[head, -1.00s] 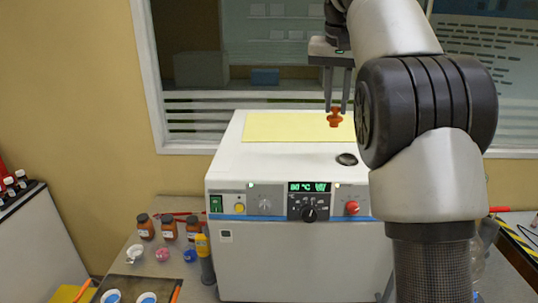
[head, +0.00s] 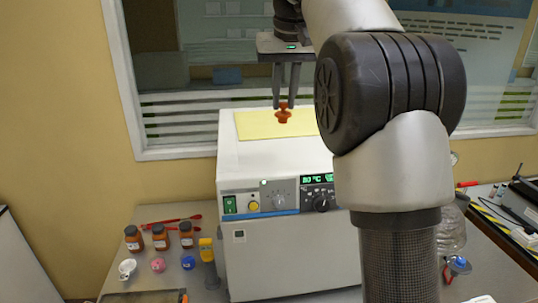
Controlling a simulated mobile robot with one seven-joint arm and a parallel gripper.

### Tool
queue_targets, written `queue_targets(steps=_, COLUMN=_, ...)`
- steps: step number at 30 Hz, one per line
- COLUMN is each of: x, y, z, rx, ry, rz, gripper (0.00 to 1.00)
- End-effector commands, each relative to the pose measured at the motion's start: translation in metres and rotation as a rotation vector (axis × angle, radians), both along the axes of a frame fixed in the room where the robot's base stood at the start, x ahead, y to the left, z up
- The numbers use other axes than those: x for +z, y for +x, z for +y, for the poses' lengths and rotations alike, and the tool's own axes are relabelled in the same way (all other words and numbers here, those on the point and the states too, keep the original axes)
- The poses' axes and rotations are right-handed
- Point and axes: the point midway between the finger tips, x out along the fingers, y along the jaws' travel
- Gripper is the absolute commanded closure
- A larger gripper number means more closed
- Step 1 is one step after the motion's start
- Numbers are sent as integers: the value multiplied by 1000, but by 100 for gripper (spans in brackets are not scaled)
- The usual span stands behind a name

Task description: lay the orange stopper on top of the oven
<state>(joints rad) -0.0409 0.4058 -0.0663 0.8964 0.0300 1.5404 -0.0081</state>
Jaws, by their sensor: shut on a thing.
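The orange stopper (head: 283,114) is held between the fingertips of my gripper (head: 284,103). My gripper points down and is shut on the stopper's upper part. The white oven (head: 277,175) stands on the bench, with its control panel and a green display facing me. A yellow sheet (head: 262,125) lies on its top. The stopper appears in front of this sheet in the picture; I cannot tell the exact gap between the stopper and the oven top. My arm hides the right part of the oven.
Several brown bottles (head: 159,237), a white cup (head: 127,268), small pink and blue items and a yellow-topped tool (head: 207,250) are on the bench left of the oven. A glass vessel (head: 452,232) stands to the right. A window (head: 190,100) is behind.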

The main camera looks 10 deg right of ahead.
Motion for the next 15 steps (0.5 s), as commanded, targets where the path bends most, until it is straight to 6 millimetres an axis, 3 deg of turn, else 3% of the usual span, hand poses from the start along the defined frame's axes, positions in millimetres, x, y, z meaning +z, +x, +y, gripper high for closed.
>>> queue_targets(steps=9, x=-48, y=-1, z=0, rx=5, ry=-1, rz=1, gripper=100)
queue_targets(steps=15, x=-67, y=-1, z=0, rx=5, ry=-1, rz=1, gripper=100)
